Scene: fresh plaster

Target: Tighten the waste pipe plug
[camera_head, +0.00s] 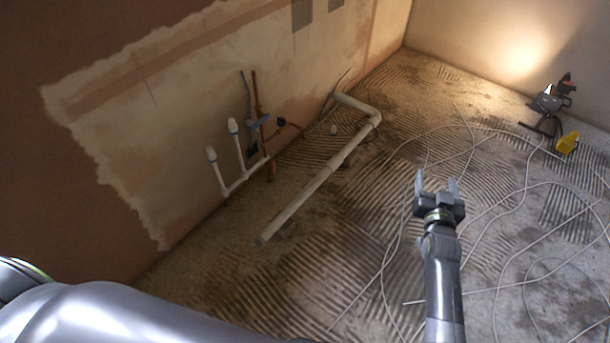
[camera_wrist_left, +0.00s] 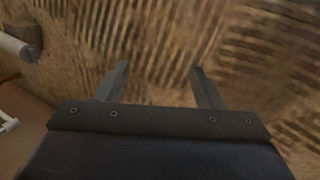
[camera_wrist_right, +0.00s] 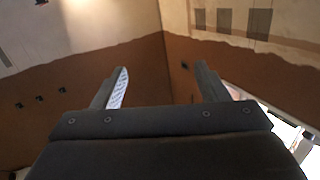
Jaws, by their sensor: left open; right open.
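A long pale waste pipe (camera_head: 310,190) lies along the floor near the left wall, with an elbow at its far end. Its near end (camera_head: 262,240) is a greyish round face; I cannot tell if that is a plug. In the left wrist view a pale pipe end (camera_wrist_left: 14,46) shows at the upper left, beside a brown block. My left gripper (camera_wrist_left: 160,80) is open and empty above the ridged floor, right of that pipe end. My right gripper (camera_head: 435,184) is open and empty, right of the waste pipe.
Loose pale cables (camera_head: 480,215) snake over the ridged floor on the right. A yellow object (camera_head: 567,142) and a dark tool (camera_head: 548,103) are at the far right. Copper pipes (camera_head: 257,95) rise along the left wall.

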